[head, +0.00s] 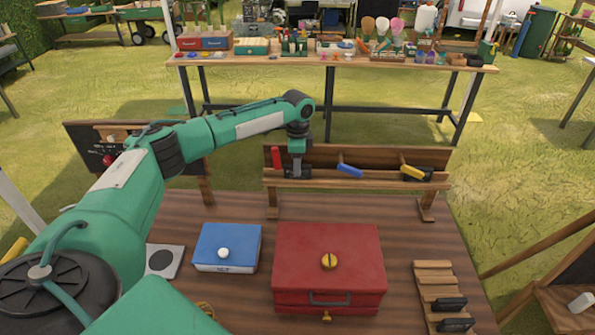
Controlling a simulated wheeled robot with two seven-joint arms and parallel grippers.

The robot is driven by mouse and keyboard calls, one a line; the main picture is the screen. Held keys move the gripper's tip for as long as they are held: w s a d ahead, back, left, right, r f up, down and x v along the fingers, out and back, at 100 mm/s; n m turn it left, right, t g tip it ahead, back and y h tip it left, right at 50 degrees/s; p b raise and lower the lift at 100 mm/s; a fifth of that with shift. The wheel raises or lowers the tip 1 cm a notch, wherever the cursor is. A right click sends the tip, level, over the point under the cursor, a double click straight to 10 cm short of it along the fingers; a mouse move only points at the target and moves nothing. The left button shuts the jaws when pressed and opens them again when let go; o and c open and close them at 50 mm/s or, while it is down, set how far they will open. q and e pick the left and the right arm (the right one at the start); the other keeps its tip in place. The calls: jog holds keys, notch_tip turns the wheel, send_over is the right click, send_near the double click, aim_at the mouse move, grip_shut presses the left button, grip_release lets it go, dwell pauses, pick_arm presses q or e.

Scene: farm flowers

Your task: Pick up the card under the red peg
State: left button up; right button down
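A wooden rack (375,157) stands at the back of the table and carries a red peg (276,157), a blue peg (350,170) and a yellow peg (412,172). My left gripper (297,174) points down at the rack's left end, just right of the red peg. Its fingers are small and dark, and I cannot tell whether they are open or hold something. A card under the red peg cannot be made out; the gripper covers part of that spot. A dark card (426,176) sits by the yellow peg. My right gripper is out of view.
A red box (300,250) and a blue box (215,238) with a white knob stand in front of the rack. A slatted wooden holder (432,280) with dark pieces is at right. A chalkboard (90,145) is behind my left arm.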

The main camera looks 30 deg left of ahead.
pick_arm(q)
grip_shut()
jog(key=shift+r, duration=0.1)
